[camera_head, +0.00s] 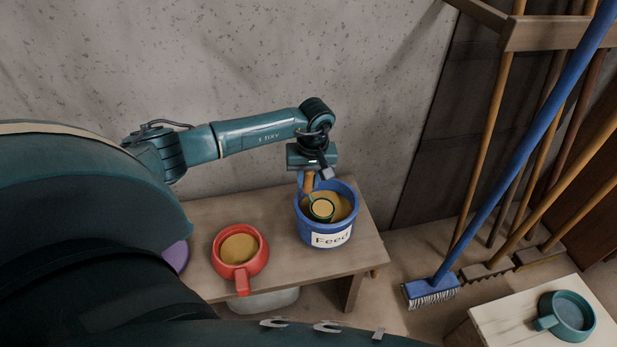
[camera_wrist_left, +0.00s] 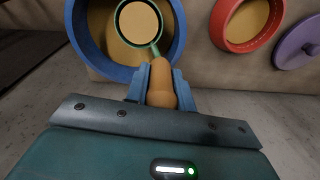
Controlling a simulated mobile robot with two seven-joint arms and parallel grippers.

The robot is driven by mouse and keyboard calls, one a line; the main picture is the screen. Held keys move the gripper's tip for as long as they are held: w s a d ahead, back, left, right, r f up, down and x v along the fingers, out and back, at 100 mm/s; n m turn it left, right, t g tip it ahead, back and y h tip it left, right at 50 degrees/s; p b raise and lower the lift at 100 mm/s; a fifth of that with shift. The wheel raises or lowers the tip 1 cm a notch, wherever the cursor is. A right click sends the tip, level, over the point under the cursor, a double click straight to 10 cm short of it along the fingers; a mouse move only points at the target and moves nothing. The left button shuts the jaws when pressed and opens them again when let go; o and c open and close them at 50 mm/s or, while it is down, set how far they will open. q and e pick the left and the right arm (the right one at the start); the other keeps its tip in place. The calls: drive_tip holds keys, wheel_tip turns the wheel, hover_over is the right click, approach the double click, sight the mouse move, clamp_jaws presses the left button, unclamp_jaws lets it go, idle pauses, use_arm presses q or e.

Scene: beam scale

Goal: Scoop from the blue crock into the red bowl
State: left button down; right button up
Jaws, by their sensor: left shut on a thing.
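The blue crock (camera_head: 327,241), labelled "Feed", stands on the wooden bench and holds tan feed. My left gripper (camera_head: 316,180) is above the crock's back rim, shut on the wooden handle of a scoop (camera_head: 321,208). The scoop has a green rim and its cup, at the crock's mouth, shows tan feed inside. In the left wrist view the gripper (camera_wrist_left: 161,95) grips the tan handle, and the scoop (camera_wrist_left: 138,24) overlaps the blue crock (camera_wrist_left: 100,68). The red bowl (camera_head: 240,270), with a handle, stands left of the crock and has tan feed in it. My right gripper is not in view.
A purple lid (camera_wrist_left: 298,43) lies beyond the red bowl. The wooden bench (camera_head: 285,220) has bare room between bowl and crock. At right, a blue broom (camera_head: 432,290) and several poles lean, and a teal dish (camera_head: 567,315) sits on a pale table.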

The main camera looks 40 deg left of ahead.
use_arm(q)
drive_tip(key=shift+r+p, duration=1)
drive_tip(key=shift+r, duration=0.75)
drive_tip(key=shift+r+p, duration=0.35)
drive_tip(key=shift+r, duration=0.25)
drive_tip(key=shift+r+p, duration=0.75)
drive_tip(key=shift+r, duration=0.4)
drive_tip(key=shift+h, duration=0.4)
drive_tip(key=shift+r+p, duration=1.25)
drive_tip(key=shift+r, duration=0.8)
drive_tip(key=shift+r+p, duration=0.35)
drive_tip(key=shift+r, duration=0.55)
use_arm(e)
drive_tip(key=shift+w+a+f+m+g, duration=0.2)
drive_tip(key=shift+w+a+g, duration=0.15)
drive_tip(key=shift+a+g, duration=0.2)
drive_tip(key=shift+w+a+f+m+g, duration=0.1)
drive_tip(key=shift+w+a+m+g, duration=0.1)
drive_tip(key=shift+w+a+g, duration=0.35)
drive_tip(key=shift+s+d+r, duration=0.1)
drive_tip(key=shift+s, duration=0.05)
use_arm(q)
drive_tip(key=c, duration=1.8)
unclamp_jaws()
clamp_jaws()
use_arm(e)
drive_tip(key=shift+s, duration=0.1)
